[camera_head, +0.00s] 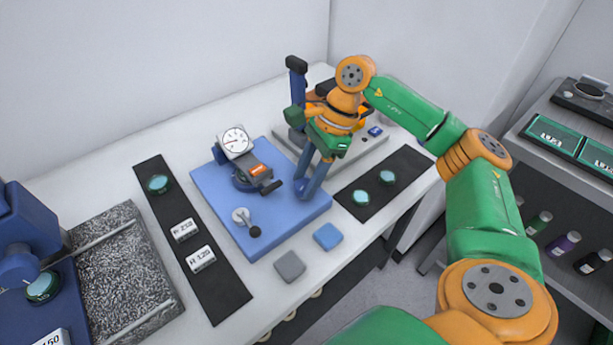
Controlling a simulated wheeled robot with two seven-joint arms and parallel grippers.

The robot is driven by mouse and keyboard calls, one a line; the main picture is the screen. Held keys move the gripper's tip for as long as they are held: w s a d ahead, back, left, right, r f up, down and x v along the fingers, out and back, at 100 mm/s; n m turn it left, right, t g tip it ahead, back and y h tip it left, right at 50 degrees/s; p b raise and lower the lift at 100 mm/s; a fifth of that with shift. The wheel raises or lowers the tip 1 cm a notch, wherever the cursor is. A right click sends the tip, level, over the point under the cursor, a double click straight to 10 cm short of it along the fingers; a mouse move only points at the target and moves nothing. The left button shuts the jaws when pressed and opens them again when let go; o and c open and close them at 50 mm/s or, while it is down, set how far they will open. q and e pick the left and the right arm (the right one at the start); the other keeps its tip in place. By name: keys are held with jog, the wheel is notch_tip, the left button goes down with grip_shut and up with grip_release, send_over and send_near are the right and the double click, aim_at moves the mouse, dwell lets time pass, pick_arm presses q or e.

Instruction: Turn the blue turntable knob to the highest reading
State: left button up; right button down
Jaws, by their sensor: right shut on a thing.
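My right gripper (311,183) reaches down over the right part of a blue base plate (250,222). It is shut on the blue turntable knob, which is mostly hidden between and below its fingers. A round white dial gauge (235,141) stands at the back left of the plate, its needle too small to read exactly. A dark block with an orange label (257,170) and a black handle (272,188) sits in front of the gauge. My left gripper is not in view.
A black mat (215,285) left of the plate holds a teal disc (158,184) and two white labelled blocks. Another black mat (390,195) at the right holds two teal discs. A grey pad (290,266) and a blue pad (328,236) lie in front.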

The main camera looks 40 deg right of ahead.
jog(key=shift+m, duration=0.3)
jog(key=shift+f+m+t+b, duration=0.1)
jog(key=shift+m+t+b, duration=0.5)
jog(key=shift+m, duration=0.4)
jog(key=m+t+h+b, duration=0.1)
jog(key=m, duration=0.2)
jog(key=shift+s+a+m, duration=0.1)
jog(key=shift+s+m, duration=0.05)
jog(key=shift+m, duration=0.15)
jog(key=m+h, duration=0.1)
jog(key=m, duration=0.1)
jog(key=m+t+b, duration=0.1)
jog(key=m, duration=0.2)
jog(key=shift+a+h, duration=0.1)
jog(key=shift+h, duration=0.3)
jog(key=shift+r+m, duration=0.2)
jog(key=shift+m, duration=0.2)
jog(key=shift+c, duration=1.9)
grip_release()
